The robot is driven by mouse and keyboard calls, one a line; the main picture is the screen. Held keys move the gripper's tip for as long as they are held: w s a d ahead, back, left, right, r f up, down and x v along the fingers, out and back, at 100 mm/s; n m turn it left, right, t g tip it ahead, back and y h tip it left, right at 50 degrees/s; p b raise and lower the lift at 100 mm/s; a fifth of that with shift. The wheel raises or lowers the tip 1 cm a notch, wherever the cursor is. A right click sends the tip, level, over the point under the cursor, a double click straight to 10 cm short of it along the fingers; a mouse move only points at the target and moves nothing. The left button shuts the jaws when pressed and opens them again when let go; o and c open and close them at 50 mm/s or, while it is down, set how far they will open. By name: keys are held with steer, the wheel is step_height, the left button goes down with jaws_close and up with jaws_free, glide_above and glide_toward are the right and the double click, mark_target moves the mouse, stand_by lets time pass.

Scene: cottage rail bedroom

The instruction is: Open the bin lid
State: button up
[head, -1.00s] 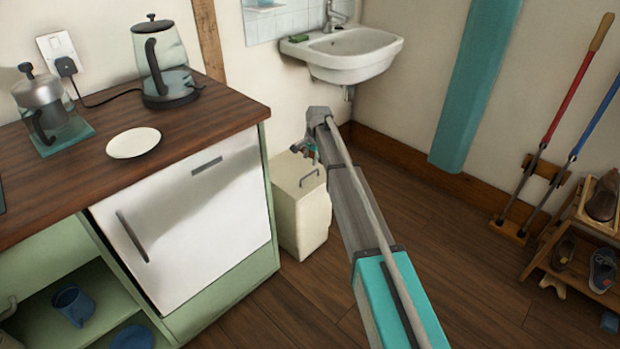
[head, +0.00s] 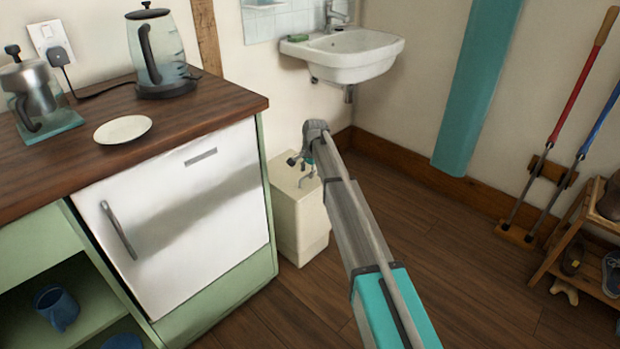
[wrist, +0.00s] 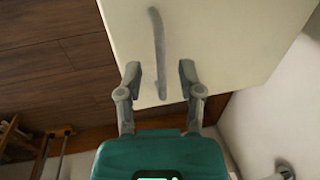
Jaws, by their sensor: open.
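The cream bin (head: 300,222) stands on the floor beside the counter, below the sink. Its lid looks shut, with a curved grey handle (head: 306,180) on top. In the wrist view the pale lid (wrist: 215,40) fills the upper right and the handle (wrist: 158,50) runs toward my gripper. My gripper (wrist: 159,72) is open, with one finger on each side of the handle's near end. I cannot tell whether the fingers touch it. In the head view my gripper (head: 300,167) is small over the bin, partly hidden by my arm.
The green counter with a white-fronted appliance (head: 180,210) stands close left of the bin. The sink (head: 345,55) hangs above and behind it. A shoe rack (head: 585,245) and long-handled tools (head: 560,120) stand at the right. The wooden floor (head: 440,260) between is clear.

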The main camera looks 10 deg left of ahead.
steer(key=shift+a+f+b, duration=0.1)
steer(key=shift+f+b, duration=0.2)
steer(key=shift+f, duration=0.2)
steer(key=shift+w, duration=0.1)
